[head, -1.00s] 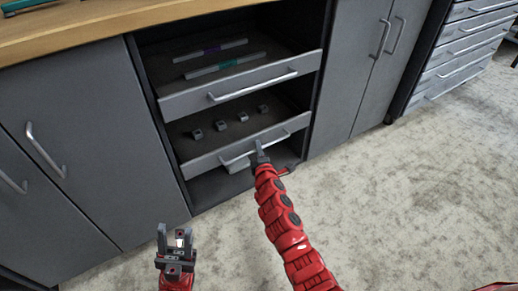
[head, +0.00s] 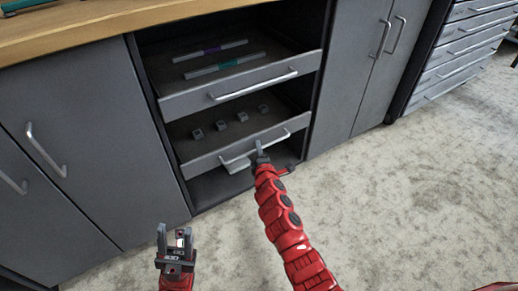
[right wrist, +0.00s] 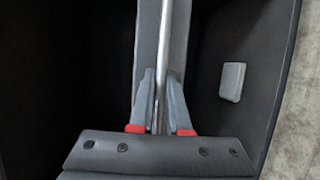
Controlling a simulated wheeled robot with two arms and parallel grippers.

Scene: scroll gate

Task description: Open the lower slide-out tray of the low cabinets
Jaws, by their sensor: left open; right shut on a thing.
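The lower slide-out tray (head: 205,163) is a grey-fronted shelf in the open middle bay of the low cabinets. Several small grey blocks lie on it. Its silver bar handle (head: 275,143) runs along the front. My right gripper (head: 260,151) is at the right part of this handle. In the right wrist view its two fingers (right wrist: 162,105) are closed around the silver bar (right wrist: 166,40). How far the tray is out is hard to tell. My left gripper (head: 174,240) is open and empty, low in front of the cabinet, away from the tray.
The upper tray (head: 240,88) sits just above, with bars lying on it. Closed grey doors (head: 90,150) with handles flank the bay at left, and more doors (head: 352,80) at right. A wooden worktop (head: 90,28) is above. The speckled floor (head: 400,190) is clear at right.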

